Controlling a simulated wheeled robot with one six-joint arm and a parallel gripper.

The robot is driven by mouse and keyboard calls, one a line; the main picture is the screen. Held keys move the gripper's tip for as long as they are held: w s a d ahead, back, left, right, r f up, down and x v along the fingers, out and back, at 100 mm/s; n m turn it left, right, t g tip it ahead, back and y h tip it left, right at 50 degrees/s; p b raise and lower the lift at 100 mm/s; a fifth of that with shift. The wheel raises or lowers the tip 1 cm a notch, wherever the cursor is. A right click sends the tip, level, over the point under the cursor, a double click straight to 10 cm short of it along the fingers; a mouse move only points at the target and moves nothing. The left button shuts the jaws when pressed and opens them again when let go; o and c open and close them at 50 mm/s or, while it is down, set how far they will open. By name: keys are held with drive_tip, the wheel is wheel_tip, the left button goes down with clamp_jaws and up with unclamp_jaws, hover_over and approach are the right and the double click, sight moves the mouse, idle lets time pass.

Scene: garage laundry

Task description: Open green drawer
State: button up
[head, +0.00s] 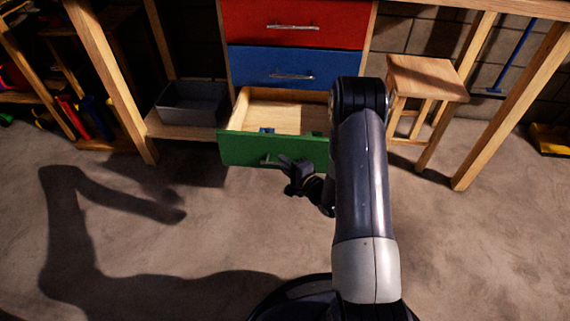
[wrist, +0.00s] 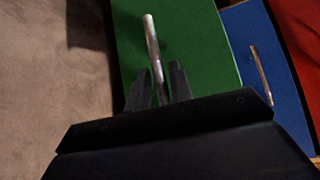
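The green drawer (head: 250,149) is the lowest of three and stands pulled out, its pale wooden inside showing with a small blue item (head: 267,130) in it. Its metal handle (wrist: 151,40) runs between the two fingers of my gripper (wrist: 163,80) in the wrist view. My gripper (head: 285,165) is at the drawer's front in the head view. The fingers are close to the handle on both sides; whether they press on it I cannot tell. My arm hides the drawer's right end.
A blue drawer (head: 300,68) and a red drawer (head: 318,20) above are closed. A grey bin (head: 192,103) sits on a low shelf to the left. A wooden stool (head: 428,80) stands to the right. The floor (head: 210,230) in front is clear.

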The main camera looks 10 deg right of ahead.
drive_tip(key=shift+o, duration=1)
drive_tip(key=p+v, duration=0.2)
drive_tip(key=v, duration=0.8)
drive_tip(key=shift+s, duration=0.4)
drive_tip(key=shift+d, duration=0.1)
drive_tip(key=b+x, duration=0.2)
drive_tip(key=x, duration=0.9)
drive_tip(key=shift+d+r, duration=0.1)
drive_tip(key=shift+w+d, duration=0.1)
drive_tip(key=shift+w, duration=0.15)
